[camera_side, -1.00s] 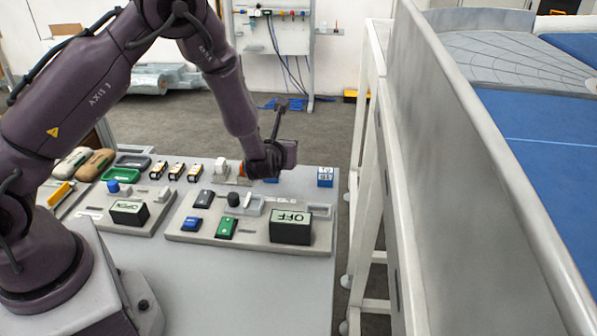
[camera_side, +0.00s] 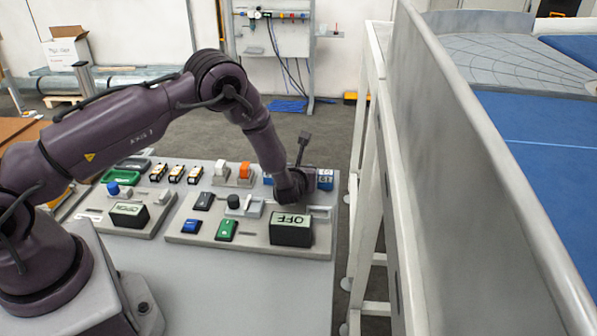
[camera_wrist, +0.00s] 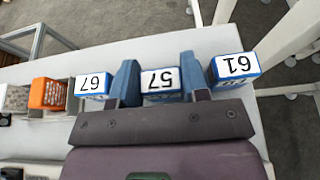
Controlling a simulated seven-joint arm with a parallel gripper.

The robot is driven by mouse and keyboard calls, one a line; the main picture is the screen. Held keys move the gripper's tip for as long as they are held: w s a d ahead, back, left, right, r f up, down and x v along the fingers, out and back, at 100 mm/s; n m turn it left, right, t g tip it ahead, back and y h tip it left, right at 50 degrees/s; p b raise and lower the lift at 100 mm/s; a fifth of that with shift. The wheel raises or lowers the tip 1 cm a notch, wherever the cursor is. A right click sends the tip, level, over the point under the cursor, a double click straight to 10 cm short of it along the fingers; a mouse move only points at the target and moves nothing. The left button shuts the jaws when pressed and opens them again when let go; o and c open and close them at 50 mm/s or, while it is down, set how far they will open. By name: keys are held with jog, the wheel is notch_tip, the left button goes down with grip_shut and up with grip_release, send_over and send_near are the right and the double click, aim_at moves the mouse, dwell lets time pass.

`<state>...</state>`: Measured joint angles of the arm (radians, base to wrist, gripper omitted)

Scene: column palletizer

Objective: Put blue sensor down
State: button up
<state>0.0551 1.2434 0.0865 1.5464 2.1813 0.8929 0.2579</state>
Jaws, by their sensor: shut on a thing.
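My gripper (camera_wrist: 160,80) is shut on a blue sensor (camera_wrist: 160,80) with a white top label reading 57, one finger on each side. The held sensor is level with its neighbours in the row, but I cannot tell whether it touches the table. A blue sensor labelled 67 (camera_wrist: 94,84) stands to its left in the wrist view. Another labelled 61 (camera_wrist: 234,66) stands to its right. In the side view my wrist hides the held sensor. Blue parts of the neighbouring sensors show at the left (camera_side: 267,180) and right (camera_side: 325,173) of my wrist.
An orange-topped switch (camera_wrist: 47,93) stands left of the row. A panel with a black OFF box (camera_side: 291,229) and a green switch (camera_side: 226,230) lies at the near side. The grey table (camera_side: 230,290) is bare in front. A tall metal wall (camera_side: 470,150) stands to the right.

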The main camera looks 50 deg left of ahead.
jog(key=shift+f, duration=0.1)
jog(key=o, duration=0.9)
